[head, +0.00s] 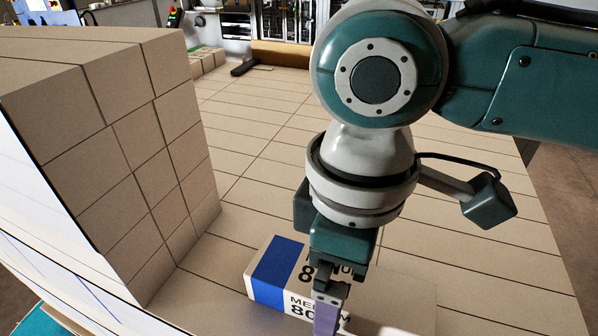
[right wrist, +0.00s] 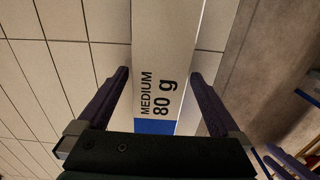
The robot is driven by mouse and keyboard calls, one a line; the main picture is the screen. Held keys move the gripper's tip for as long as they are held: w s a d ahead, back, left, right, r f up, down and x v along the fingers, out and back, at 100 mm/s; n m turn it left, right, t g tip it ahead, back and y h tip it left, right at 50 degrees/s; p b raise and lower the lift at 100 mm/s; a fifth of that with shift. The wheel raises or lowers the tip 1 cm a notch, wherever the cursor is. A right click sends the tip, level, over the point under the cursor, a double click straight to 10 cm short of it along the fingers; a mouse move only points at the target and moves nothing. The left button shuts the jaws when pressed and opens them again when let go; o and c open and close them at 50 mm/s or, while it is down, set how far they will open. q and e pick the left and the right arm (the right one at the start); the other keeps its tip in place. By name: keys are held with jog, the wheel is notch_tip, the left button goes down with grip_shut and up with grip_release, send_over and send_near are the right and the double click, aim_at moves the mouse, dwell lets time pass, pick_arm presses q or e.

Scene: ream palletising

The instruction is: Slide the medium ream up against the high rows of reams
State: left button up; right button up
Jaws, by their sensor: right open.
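The medium ream (head: 272,272), wrapped in white with a blue end and "MEDIUM 80" print, lies on the layer of reams at the bottom centre of the head view. Its blue end faces the high rows of reams (head: 125,150) at the left, with a visible gap between. My right gripper (head: 328,312) is over the ream, partly hiding it. In the right wrist view, the open fingers of my right gripper (right wrist: 158,76) stand on either side of the ream (right wrist: 163,40), with some room beside it. My left gripper is not in view.
A flat layer of tan reams (head: 265,125) spreads beneath and beyond the medium ream, mostly bare. White wrap (head: 35,180) covers the near left side of the stack. Grey floor (right wrist: 270,90) lies past the layer's edge in the right wrist view.

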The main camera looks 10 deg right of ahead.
jog(key=shift+f, duration=0.3)
jog(key=shift+c, duration=1.4)
grip_shut()
jog(key=shift+r+p, duration=0.2)
jog(key=shift+p, duration=0.2)
jog(key=shift+f, duration=0.15)
